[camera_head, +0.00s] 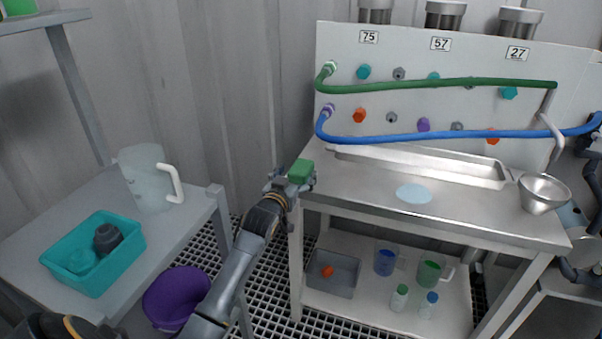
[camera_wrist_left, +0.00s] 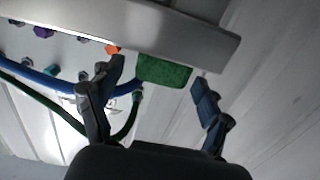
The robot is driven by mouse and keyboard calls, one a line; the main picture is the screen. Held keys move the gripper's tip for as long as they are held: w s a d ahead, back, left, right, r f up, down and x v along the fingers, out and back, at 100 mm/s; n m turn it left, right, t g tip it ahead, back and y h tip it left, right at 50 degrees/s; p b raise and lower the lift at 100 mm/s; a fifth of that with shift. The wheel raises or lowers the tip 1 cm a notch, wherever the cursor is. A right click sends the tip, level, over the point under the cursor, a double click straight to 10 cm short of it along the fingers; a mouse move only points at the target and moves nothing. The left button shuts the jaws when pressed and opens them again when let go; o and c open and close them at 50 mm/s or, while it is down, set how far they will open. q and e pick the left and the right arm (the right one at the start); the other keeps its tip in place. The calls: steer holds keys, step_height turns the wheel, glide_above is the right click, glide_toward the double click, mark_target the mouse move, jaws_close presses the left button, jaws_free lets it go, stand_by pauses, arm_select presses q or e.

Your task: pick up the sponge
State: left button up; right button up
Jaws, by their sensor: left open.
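The sponge is a green block (camera_head: 301,171) at the left edge of the steel table (camera_head: 370,182). My left gripper (camera_head: 290,182) is right at it, with its arm reaching up from the lower left. In the left wrist view the sponge (camera_wrist_left: 164,70) shows against the table's edge (camera_wrist_left: 170,25), between the two spread fingers of my left gripper (camera_wrist_left: 155,85). Gaps show between the fingers and the sponge, so I see no grip on it. Dark parts at the right edge of the head view seem to be my right arm; its jaws cannot be made out.
The steel table holds a pale blue disc (camera_head: 413,194) and a metal funnel (camera_head: 542,192). A panel with a green hose (camera_head: 430,86) and a blue hose (camera_head: 430,137) stands behind. A teal tub (camera_head: 125,262) and a clear pitcher (camera_head: 143,172) stand on the left table.

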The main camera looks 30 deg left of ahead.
mark_target(301, 166)
arm_select(q)
steer(key=x, duration=0.4)
steer(key=shift+f+b, duration=0.1)
steer(key=shift+b, duration=0.2)
steer(key=c, duration=1)
steer(key=shift+c, duration=0.2)
arm_select(e)
steer(key=r, duration=0.3)
steer(key=shift+w, duration=0.35)
arm_select(q)
steer(key=shift+r, duration=0.45)
step_height(301, 166, up, 2)
steer(key=shift+r+p, duration=0.2)
steer(key=shift+p, duration=0.3)
steer(key=s+d+r+p, duration=0.3)
steer(key=s+d+r, duration=0.5)
steer(key=d, duration=0.3)
steer(key=shift+d+r, duration=0.35)
steer(key=shift+r, duration=0.55)
arm_select(e)
steer(key=s+f, duration=0.5)
steer(key=f, duration=0.6)
steer(key=shift+s+d+f+g, duration=0.3)
steer(key=shift+s+d+f, duration=0.05)
steer(key=shift+s+f, duration=0.05)
